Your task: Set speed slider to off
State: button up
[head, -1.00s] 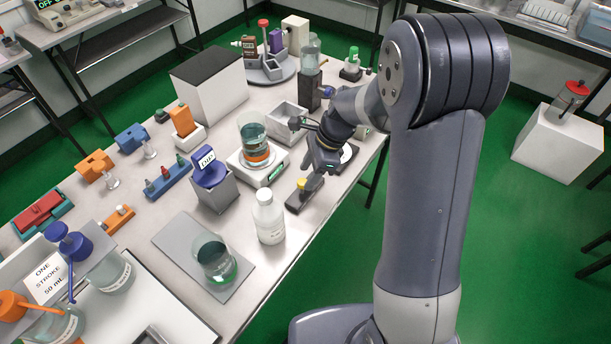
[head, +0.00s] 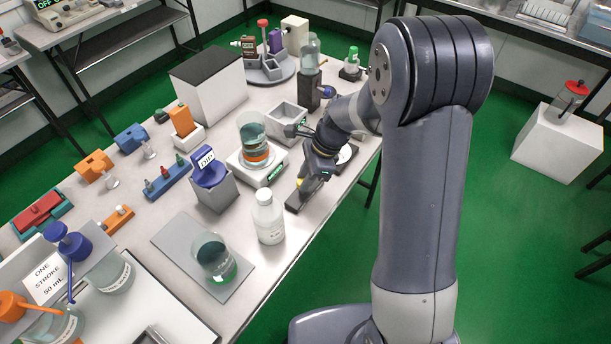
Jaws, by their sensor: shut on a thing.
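A small dark grey slider unit (head: 292,203) lies on the table near its right edge, beside the white scale-like device. Its yellow knob (head: 309,186) shows only in part, at the fingertips. My gripper (head: 311,180) points down over the unit and is shut on the yellow knob. The gripper and wrist hide the far part of the slider track, and any markings are too small to read.
A white device (head: 262,178) with a beaker (head: 253,135) on it stands just left of my gripper. A white bottle (head: 268,217) stands in front. A grey open box (head: 287,123) is behind. The table's right edge is close.

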grip_shut()
jog(key=shift+s+a, duration=1)
jog(key=shift+s, duration=0.25)
jog(key=o, duration=0.9)
grip_release()
jog(key=p+v, duration=0.1)
jog(key=v, duration=0.9)
jog(key=shift+d+r, duration=0.1)
jog(key=shift+r, duration=0.3)
